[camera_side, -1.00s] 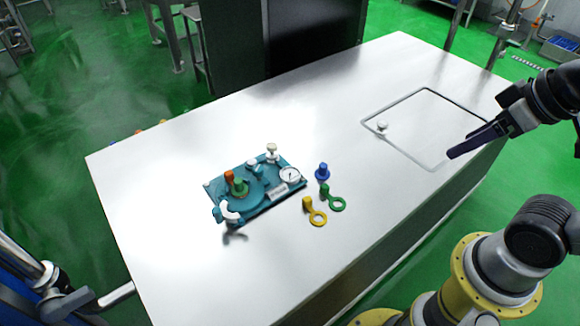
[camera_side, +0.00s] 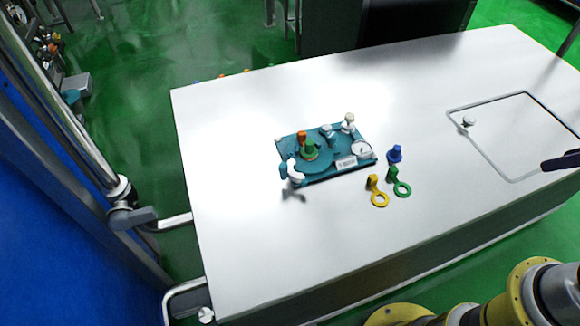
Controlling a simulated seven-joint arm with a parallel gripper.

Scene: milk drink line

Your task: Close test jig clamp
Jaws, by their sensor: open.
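The test jig (camera_side: 312,173) is a teal plate on the white table, left of centre. It carries a round teal disc, an orange knob and a green knob (camera_side: 311,150), a white-faced gauge (camera_side: 363,150) and a white knob at the back. A white curved part (camera_side: 295,175) with a teal piece sits at its front left end; I cannot tell which part is the clamp or how it stands. My gripper (camera_side: 562,161) shows only as a dark finger at the right edge, above the table and well away from the jig. The rest of it is out of frame.
A blue plug (camera_side: 395,154), a green ring tag (camera_side: 401,187) and a yellow ring tag (camera_side: 378,195) lie right of the jig. A square outlined panel (camera_side: 512,181) with a small knob (camera_side: 467,122) is farther right. The table's left and front areas are clear.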

